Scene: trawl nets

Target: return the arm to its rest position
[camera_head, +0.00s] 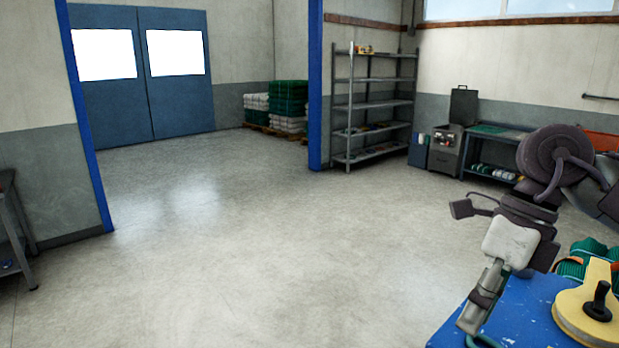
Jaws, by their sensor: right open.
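My right arm (563,160) comes in from the right edge, with a dark, rounded joint high at the right. My right gripper (468,262) is at its end, with a pale pad on its body. Its two fingers are spread wide, one pointing left and one pointing down. I see nothing held between them. The gripper appears above or beside the corner of a blue table (522,308); its exact height over it is hard to tell. My left gripper is not in view.
On the blue table are a yellow round piece with a black knob (597,303) and green netting (575,265). Metal shelves (379,105), a dark workbench (497,150) and stacked green and white bundles (290,105) stand farther back. The middle floor is clear.

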